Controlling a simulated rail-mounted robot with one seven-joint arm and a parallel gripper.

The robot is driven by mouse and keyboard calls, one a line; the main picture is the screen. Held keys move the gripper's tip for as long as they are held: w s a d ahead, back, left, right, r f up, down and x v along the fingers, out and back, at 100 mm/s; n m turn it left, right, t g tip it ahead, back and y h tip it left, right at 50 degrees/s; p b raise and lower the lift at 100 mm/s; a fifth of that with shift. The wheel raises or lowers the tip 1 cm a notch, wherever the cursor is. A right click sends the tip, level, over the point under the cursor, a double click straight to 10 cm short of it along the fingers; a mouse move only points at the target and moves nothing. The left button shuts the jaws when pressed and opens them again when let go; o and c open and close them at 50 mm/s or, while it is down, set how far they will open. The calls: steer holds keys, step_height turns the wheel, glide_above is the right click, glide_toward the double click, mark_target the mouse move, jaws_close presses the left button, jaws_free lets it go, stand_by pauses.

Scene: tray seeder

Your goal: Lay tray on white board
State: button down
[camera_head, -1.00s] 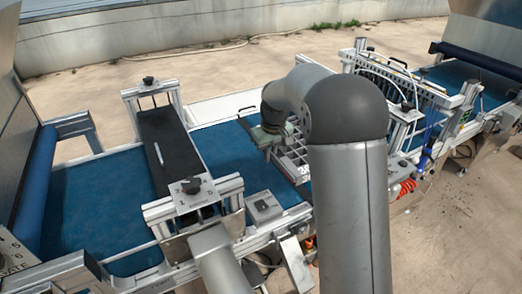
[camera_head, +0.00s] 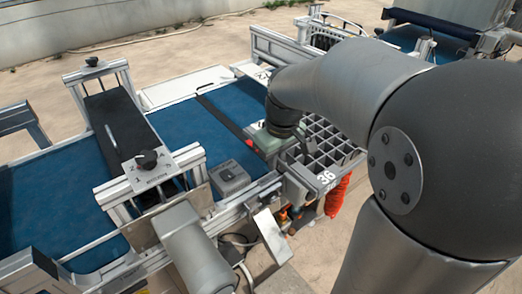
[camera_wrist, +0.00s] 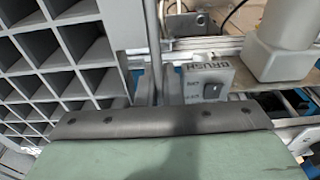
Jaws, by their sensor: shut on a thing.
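The tray (camera_head: 318,178) is a grey grid of square open cells with "36" on its near side. My gripper (camera_head: 298,152) is shut on the tray's left side, and the fingertips are mostly hidden in the head view. In the wrist view, the tray (camera_wrist: 118,45) fills the left part, its cells facing the camera, with my gripper (camera_wrist: 152,85) at its right edge. The white board (camera_head: 188,88) lies flat beyond the far side of the blue belt, left of the tray. Its top looks bare.
The blue belt (camera_head: 190,118) runs between metal rails. A red coiled hose (camera_head: 338,195) hangs below the tray.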

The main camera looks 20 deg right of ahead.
steer(key=s+d, duration=0.2)
steer(key=s, duration=0.5)
steer(key=s+d, duration=0.3)
steer(key=s, duration=0.3)
steer(key=shift+s+b, duration=0.35)
steer(key=shift+b, duration=0.05)
